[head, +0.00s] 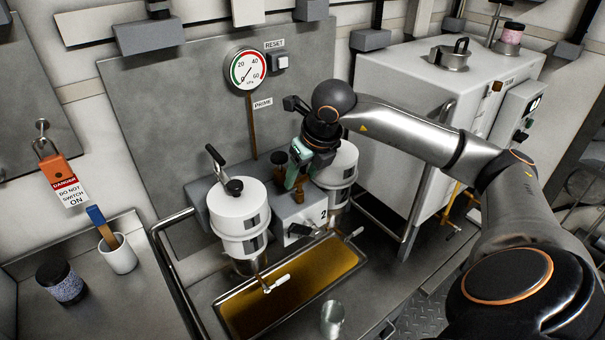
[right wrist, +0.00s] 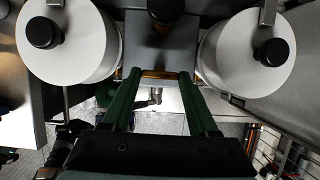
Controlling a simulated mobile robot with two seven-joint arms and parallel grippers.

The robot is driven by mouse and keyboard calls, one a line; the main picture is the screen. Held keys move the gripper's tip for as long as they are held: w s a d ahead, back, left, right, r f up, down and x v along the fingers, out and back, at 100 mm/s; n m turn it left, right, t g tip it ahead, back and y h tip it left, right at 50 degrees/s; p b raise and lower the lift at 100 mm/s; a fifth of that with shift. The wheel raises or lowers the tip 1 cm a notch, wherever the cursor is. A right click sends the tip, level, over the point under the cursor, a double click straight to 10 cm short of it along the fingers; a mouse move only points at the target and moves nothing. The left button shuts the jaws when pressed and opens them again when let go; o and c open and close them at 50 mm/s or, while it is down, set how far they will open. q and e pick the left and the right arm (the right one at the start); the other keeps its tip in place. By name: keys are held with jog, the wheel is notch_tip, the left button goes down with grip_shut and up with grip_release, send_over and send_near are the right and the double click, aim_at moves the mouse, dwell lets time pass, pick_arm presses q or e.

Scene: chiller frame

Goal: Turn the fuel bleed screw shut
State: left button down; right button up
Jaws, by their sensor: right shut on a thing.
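My right gripper (head: 294,180) has green fingers and reaches down between two white filter housings, the left one (head: 238,207) and the right one (head: 341,168). In the right wrist view the fingers (right wrist: 158,76) stand apart, with a brass-coloured part (right wrist: 158,74), apparently the fuel bleed screw, between their tips. It is mostly hidden, and its turn angle cannot be told. A grey filter head block (head: 312,207) marked 2 lies below the fingers. A dark knob (head: 280,158) stands just left of the fingers. My left gripper is not in view.
A tray (head: 222,307) of amber fuel lies below the housings, with a metal cup (head: 332,319) at its front. A gauge (head: 246,69) hangs on the back panel. A white mug (head: 118,255) and dark jar (head: 62,281) stand left.

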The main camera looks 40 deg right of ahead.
dwell(0.3)
jog(key=o, duration=1.4)
jog(key=shift+r, duration=0.1)
jog(key=p+v, duration=0.1)
jog(key=v, duration=1.1)
jog(key=shift+s+r, duration=0.15)
